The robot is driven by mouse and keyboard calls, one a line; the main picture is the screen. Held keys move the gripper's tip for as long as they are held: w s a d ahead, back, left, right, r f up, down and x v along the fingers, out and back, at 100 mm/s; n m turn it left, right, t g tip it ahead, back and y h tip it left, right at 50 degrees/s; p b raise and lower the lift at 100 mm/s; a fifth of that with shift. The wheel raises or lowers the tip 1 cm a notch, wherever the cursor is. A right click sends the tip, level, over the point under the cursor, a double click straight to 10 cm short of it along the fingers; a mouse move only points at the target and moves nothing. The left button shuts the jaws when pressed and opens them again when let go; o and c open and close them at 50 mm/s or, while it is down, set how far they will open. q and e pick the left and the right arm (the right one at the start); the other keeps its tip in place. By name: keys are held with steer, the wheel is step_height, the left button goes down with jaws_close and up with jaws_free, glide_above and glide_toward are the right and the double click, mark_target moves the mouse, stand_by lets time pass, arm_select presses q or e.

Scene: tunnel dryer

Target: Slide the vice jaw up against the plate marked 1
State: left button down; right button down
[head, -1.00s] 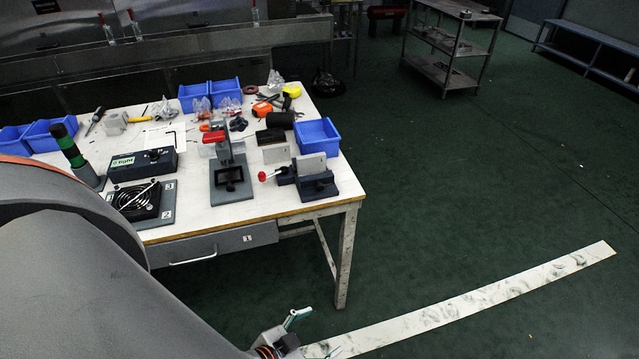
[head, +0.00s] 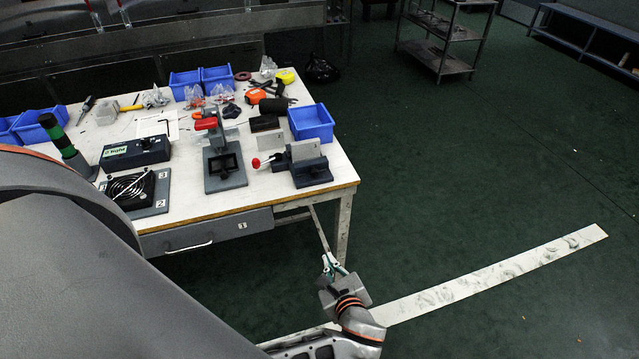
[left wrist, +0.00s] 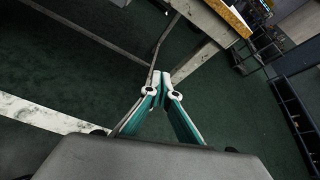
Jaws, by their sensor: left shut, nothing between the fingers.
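The dark grey vice (head: 312,173) sits at the right front corner of the white workbench. A light grey plate (head: 305,150) stands upright at its jaws; I cannot read a 1 on it, nor tell whether the jaw touches it. A red-knobbed handle (head: 256,163) sticks out to the vice's left. Another pale plate (head: 269,143) stands behind the handle. My left gripper (head: 333,262) is shut and empty, in front of and below the bench's front edge, well short of the vice. Its fingertips meet in the left wrist view (left wrist: 159,76). My right gripper is out of view.
The workbench (head: 204,204) has a grey drawer (head: 205,232) labelled 1 and a front right leg (head: 343,228) near my gripper. A dark stand with a red clamp (head: 224,165) is left of the vice, a blue bin (head: 311,123) behind it.

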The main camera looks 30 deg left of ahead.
arm_select(q)
steer(key=w+r+m+t+y, duration=0.25)
steer(key=r+y, duration=0.25)
steer(key=r, duration=0.8)
glide_toward(316, 176)
steer(key=shift+m+g, duration=0.25)
steer(key=x, duration=0.6)
steer(key=shift+w+a+r, duration=0.1)
steer(key=shift+r, duration=0.15)
steer(key=shift+w+a, duration=0.15)
steer(key=shift+a, duration=0.1)
steer(key=shift+w+a, duration=0.1)
steer(key=shift+w, duration=0.05)
steer(key=x, duration=0.3)
steer(key=shift+w+a+p, duration=0.15)
steer(key=shift+w+p, duration=0.1)
steer(key=shift+p, duration=0.15)
